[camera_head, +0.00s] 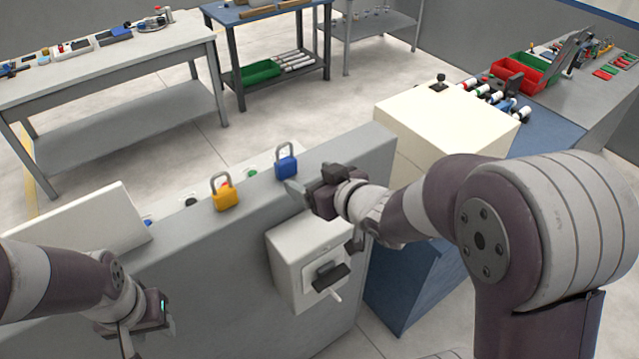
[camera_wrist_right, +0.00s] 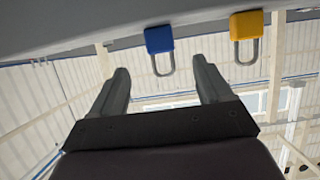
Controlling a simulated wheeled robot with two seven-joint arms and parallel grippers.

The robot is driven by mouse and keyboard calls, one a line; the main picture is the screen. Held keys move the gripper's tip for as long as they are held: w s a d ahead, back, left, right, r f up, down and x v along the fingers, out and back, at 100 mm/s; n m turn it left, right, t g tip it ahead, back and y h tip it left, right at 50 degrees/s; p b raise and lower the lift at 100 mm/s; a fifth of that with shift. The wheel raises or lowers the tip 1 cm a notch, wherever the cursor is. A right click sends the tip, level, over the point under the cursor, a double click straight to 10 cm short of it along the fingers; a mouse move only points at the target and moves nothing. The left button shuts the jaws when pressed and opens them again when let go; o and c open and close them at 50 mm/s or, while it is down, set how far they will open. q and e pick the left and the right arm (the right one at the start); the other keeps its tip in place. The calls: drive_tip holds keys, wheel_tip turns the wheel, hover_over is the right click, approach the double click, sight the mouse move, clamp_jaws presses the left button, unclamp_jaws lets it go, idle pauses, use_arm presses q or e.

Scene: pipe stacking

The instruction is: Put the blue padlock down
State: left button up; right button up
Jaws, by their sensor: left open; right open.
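The blue padlock (camera_head: 286,167) stands upright, shackle up, on the top of a grey cabinet (camera_head: 330,162). My right gripper (camera_head: 306,184) is open just to the right of it in the head view. In the right wrist view the blue padlock (camera_wrist_right: 159,40) appears upside down, just beyond and between the open fingertips (camera_wrist_right: 160,68), with nothing held. A yellow padlock (camera_head: 225,198) stands on the same top, to the left of the blue one. It also shows in the right wrist view (camera_wrist_right: 247,26). My left gripper (camera_head: 142,335) is open and empty at lower left.
A white switch box (camera_head: 295,255) with a dark handle juts from the cabinet front below my right gripper. A sloped white panel (camera_head: 85,225) stands at left. A cream box (camera_head: 440,120) sits on a blue bench at right. Other tables stand behind.

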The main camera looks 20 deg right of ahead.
drive_tip(key=s+d+f+m+g+h, duration=0.2)
drive_tip(key=s+f+g, duration=0.3)
drive_tip(key=s, duration=0.3)
drive_tip(key=s+d+f+m+g+h, duration=0.1)
drive_tip(key=s+d+f+g+h, duration=0.1)
drive_tip(key=s+f+g, duration=0.3)
drive_tip(key=s+g, duration=0.1)
drive_tip(key=s, duration=0.2)
drive_tip(key=shift+m+h, duration=0.3)
drive_tip(key=shift+m, duration=0.1)
drive_tip(key=shift+w+d, duration=0.15)
